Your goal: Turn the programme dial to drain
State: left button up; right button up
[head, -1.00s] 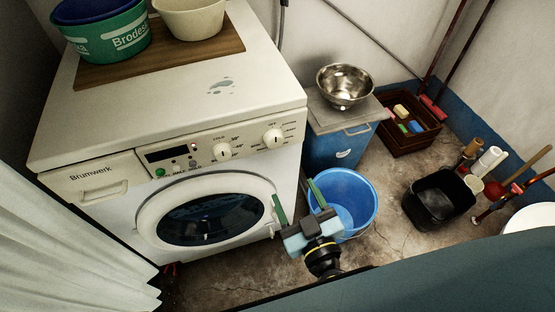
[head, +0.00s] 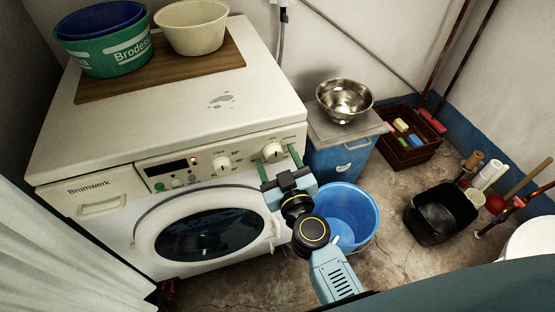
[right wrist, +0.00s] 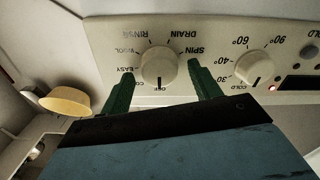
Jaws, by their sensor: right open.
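The programme dial (head: 272,152) is a round cream knob at the right end of the washing machine's (head: 240,82) front panel. In the right wrist view, where the lettering is upside down, the dial (right wrist: 160,65) has its dark mark at OFF; DRAIN is on its far side. My right gripper (head: 279,162) is open just in front of the dial. In the wrist view its green fingers (right wrist: 163,88) stand apart on either side of the dial's near edge, with nothing between them. Whether they touch it I cannot tell. My left gripper is not in view.
The temperature knob (head: 221,164) and dark display (head: 166,168) are left of the dial. A blue bucket (head: 362,242) stands on the floor below my right arm. A blue bin (head: 340,160) with a steel bowl (head: 345,98) stands right of the machine. Tubs sit on top.

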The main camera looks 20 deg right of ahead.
jog(key=c, duration=1)
